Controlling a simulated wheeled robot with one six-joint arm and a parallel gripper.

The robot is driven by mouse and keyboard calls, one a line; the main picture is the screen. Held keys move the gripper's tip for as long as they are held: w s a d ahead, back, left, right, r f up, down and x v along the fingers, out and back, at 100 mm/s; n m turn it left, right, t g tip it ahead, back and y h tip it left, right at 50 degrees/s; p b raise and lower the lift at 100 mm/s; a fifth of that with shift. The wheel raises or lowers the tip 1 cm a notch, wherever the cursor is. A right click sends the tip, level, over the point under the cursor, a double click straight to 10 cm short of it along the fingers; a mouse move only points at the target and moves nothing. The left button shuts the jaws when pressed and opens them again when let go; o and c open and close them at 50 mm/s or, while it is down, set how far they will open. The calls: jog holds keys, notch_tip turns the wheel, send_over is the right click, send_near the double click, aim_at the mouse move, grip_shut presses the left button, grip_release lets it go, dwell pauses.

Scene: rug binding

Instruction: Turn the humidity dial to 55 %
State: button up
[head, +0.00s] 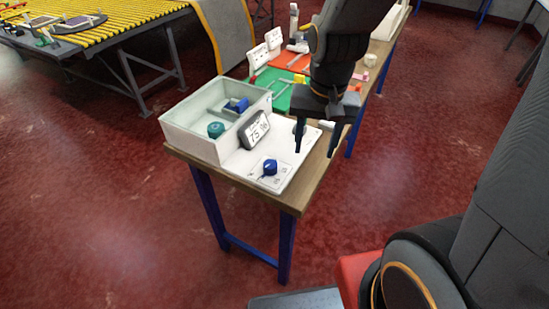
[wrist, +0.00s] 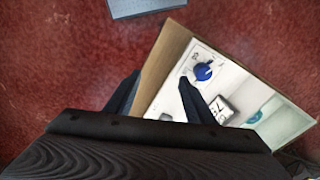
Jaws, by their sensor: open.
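The humidity dial looks to be the blue knob (head: 269,168) on a white panel (head: 285,178) at the near end of the table. The knob also shows in the wrist view (wrist: 203,72). A grey display (head: 255,130) stands behind it and seems to read 75 %. My gripper (head: 316,153) is open and empty, above the right part of the panel, to the right of the knob and apart from it. In the wrist view its two dark fingers (wrist: 155,95) are spread, with the knob beyond the right finger. The scale marks are too small to read.
A pale open box (head: 190,140) with a teal round piece (head: 216,130) and a blue piece (head: 237,104) stands left of the display. Green (head: 281,98) and orange (head: 291,61) mats lie farther back. The wooden table (head: 295,200) ends close to the knob; red floor surrounds it.

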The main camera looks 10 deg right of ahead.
aim_at(270, 164)
jog(key=w+a+m, duration=0.1)
jog(key=a+m, duration=0.2)
jog(key=w+a+f+m, duration=0.1)
jog(key=w+a+m, duration=0.1)
jog(key=a+m, duration=0.1)
jog(key=w+a+m+g, duration=0.1)
jog(key=w+a+m, duration=0.1)
jog(key=a+m, duration=0.1)
jog(key=shift+a+f+m, duration=0.3)
jog(key=shift+a, duration=0.05)
jog(key=shift+f+p, duration=0.5)
jog(key=shift+f, duration=3.4)
jog(key=shift+c, duration=0.3)
jog(key=c, duration=1)
